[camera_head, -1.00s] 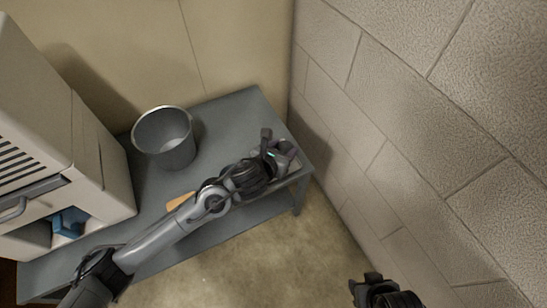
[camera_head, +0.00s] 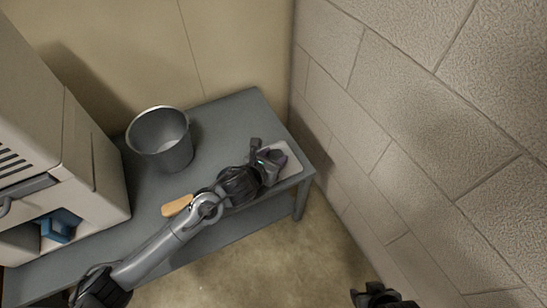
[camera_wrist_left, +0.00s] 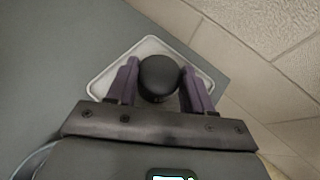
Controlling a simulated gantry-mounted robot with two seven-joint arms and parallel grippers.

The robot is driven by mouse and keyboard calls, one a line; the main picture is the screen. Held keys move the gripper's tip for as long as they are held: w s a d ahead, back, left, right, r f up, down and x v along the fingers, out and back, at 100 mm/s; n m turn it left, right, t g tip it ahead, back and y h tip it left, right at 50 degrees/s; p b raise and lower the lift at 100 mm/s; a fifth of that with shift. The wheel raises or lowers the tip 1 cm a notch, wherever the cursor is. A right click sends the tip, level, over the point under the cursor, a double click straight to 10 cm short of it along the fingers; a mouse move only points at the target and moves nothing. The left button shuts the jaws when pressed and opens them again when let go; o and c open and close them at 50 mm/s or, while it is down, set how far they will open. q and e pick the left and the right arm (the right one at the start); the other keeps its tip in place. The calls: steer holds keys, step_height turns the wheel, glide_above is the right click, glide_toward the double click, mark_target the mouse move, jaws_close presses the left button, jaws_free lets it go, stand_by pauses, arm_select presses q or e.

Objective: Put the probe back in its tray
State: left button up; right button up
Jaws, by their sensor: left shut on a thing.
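The probe shows in the left wrist view as a dark round end (camera_wrist_left: 159,78), held between the two purple-grey fingers. My left gripper (camera_wrist_left: 158,88) is shut on it; in the head view the left gripper (camera_head: 271,160) is at the right end of the bench. The pale, shallow tray (camera_head: 292,158) lies there, partly covered by the gripper. In the left wrist view the tray's rim (camera_wrist_left: 150,43) shows behind and around the probe. I cannot tell whether the probe touches the tray. My right gripper (camera_head: 378,296) is only partly in view at the bottom edge, its jaws unclear.
A grey bin (camera_head: 162,145) stands on the grey bench (camera_head: 228,118). A tan, wooden-looking piece (camera_head: 176,205) lies beside my left forearm. A large pale cabinet (camera_head: 95,165) with a blue object (camera_head: 60,226) in its opening is at left. A block wall (camera_head: 400,130) rises close on the right.

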arm_select(q)
steer(key=shift+w+f, duration=0.1)
steer(key=shift+f, duration=0.05)
steer(key=o, duration=1.2)
steer(key=shift+c, duration=0.2)
